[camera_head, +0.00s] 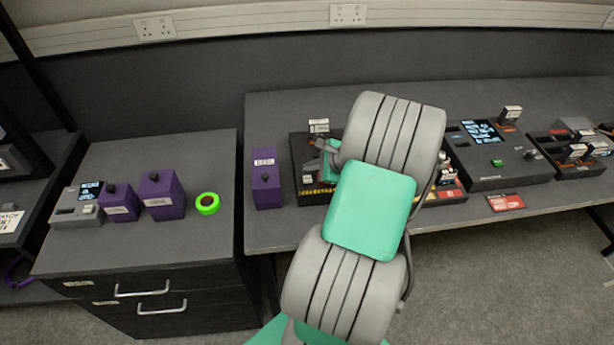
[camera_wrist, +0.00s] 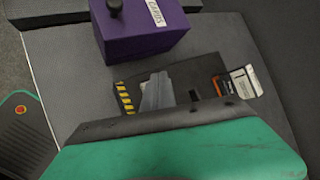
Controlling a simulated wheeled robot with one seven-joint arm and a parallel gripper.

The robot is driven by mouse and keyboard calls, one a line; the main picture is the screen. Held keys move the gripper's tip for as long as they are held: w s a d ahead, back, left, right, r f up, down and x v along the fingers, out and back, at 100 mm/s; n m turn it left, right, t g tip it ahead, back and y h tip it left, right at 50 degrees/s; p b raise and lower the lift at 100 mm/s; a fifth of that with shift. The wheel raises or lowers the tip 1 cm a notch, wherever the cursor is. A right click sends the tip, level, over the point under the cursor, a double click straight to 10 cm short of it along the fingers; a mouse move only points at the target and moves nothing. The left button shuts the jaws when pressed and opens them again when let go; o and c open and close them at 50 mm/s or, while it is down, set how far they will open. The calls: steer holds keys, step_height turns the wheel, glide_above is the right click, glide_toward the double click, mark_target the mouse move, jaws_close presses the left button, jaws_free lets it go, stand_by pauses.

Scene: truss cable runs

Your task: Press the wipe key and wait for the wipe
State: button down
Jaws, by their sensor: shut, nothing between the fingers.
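A black panel (camera_head: 298,148) with a yellow-and-black hazard strip (camera_head: 316,188) lies on the long bench, partly hidden behind my arm. My gripper (camera_head: 318,168) is over this panel and looks shut and empty. In the wrist view the gripper fingers (camera_wrist: 157,92) point down beside the hazard strip (camera_wrist: 123,98). I cannot tell whether they touch the panel. I cannot make out which part is the wipe key. A dark box (camera_head: 520,155) with a lit screen (camera_head: 482,132) and a green button (camera_head: 497,163) stands farther right.
A purple box (camera_head: 266,190) stands just left of the panel. Two more purple boxes (camera_head: 162,197) and a green ring (camera_head: 208,203) are on the left cabinet, beside a small grey device (camera_head: 75,212). Red-and-white cards (camera_head: 506,202) lie near the bench's front edge.

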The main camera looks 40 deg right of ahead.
mark_target(310, 180)
step_height(310, 180, up, 4)
steer(key=p, duration=0.3)
stand_by(0.5)
